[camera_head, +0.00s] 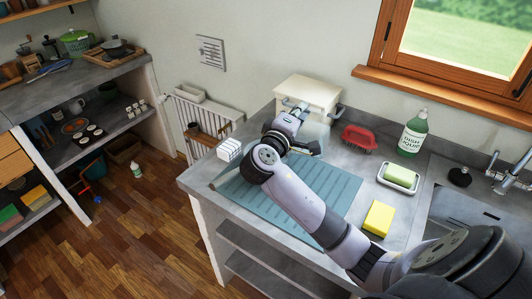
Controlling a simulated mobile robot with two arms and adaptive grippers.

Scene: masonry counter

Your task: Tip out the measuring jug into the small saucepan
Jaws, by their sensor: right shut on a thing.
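My right gripper (312,148) is over the back of the counter, in front of a cream box. It is shut on a pale, see-through thing (316,132) that looks like the measuring jug. The gripper and wrist hide most of it, so its tilt and contents cannot be made out. A small dark pan (115,46) with a lid stands on a wooden tray on the left shelf unit; I cannot tell if it is the small saucepan. No other saucepan shows clearly. My left gripper is not in view.
A teal mat (335,185) lies under my right arm. Around it are a white rack (229,149), cream box (308,90), red brush (359,137), green soap bottle (412,135), soap dish (398,179) and yellow sponge (379,218). The sink (455,215) is at right.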

